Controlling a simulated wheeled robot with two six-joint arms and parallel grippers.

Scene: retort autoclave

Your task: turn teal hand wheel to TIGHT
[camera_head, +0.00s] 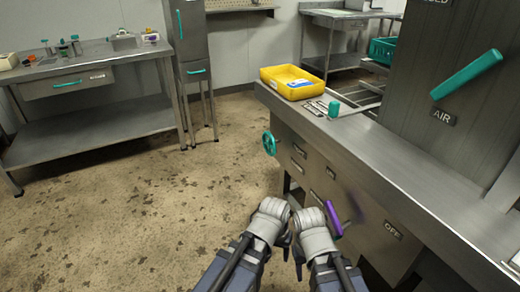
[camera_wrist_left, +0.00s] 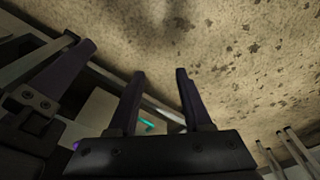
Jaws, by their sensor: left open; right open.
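The teal hand wheel (camera_head: 269,143) sticks out from the front of the steel cabinet, near its far end, in the head view. Small labels show on the panel beside it, too small to read, so I cannot tell which setting it is at. My left gripper (camera_head: 285,238) is low in the head view, well short of the wheel and apart from it. In the left wrist view its two dark fingers (camera_wrist_left: 160,75) are spread with nothing between them. My right gripper (camera_head: 299,258) is close beside it, mostly hidden by its own wrist; it is open.
A purple handle (camera_head: 333,218) stands out from the cabinet front, close to my right wrist. A yellow tray (camera_head: 290,82) and a small teal knob (camera_head: 334,108) are on the counter. A large teal lever (camera_head: 467,74) is above AIR. Open floor (camera_head: 130,225) lies left.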

